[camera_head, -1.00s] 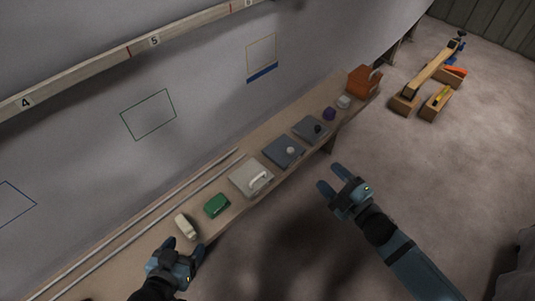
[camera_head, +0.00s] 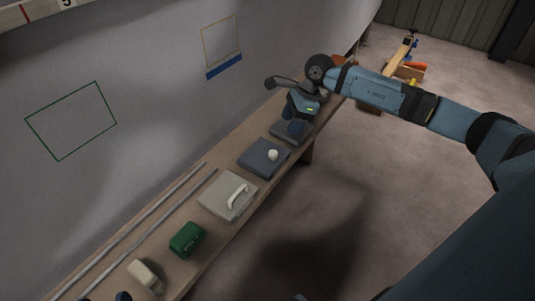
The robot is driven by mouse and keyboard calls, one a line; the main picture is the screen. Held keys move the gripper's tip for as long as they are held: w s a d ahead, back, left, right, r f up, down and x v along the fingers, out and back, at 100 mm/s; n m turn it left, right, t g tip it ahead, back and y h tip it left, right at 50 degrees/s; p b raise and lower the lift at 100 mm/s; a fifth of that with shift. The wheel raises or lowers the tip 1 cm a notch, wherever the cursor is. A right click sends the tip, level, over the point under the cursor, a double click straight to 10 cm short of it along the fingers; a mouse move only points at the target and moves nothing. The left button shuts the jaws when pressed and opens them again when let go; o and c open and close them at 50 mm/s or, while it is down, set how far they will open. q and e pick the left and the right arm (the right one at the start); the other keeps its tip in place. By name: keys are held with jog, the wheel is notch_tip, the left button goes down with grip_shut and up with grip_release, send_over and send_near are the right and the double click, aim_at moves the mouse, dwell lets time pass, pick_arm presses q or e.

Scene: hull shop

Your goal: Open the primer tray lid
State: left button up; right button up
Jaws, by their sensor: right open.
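Three flat lidded trays lie in a row on the bench; I cannot tell by a label which is the primer tray. The nearest is a pale grey tray (camera_head: 216,199) with a white bar handle. Beyond it is a blue-grey tray (camera_head: 255,164) with a white round knob, its lid lying flat. The farthest is another blue-grey tray (camera_head: 279,133), mostly hidden by my right gripper (camera_head: 293,124). The right gripper is open, pointing down over that far tray; its dark knob is hidden.
A green box (camera_head: 187,238) and a cream object (camera_head: 146,275) stand on the near bench (camera_head: 222,246). Two thin rods (camera_head: 150,217) lie along the wall side. The hull wall rises at the left. Open floor (camera_head: 355,190) lies to the right.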

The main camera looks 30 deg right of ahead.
aim_at(274, 152)
jog(key=b+x, duration=0.2)
jog(key=x, duration=0.9)
jog(key=shift+a+f, duration=0.1)
jog(key=shift+a, duration=0.05)
jog(key=shift+a+f+b, duration=0.2)
jog(key=shift+f+b, duration=0.1)
jog(key=shift+f, duration=0.1)
pick_arm(q)
jog(key=r, duration=0.1)
jog(key=d+r+t+h, duration=0.1)
jog(key=r, duration=0.1)
jog(key=r+t+h, duration=0.1)
jog(key=r, duration=0.1)
jog(key=shift+d, duration=0.4)
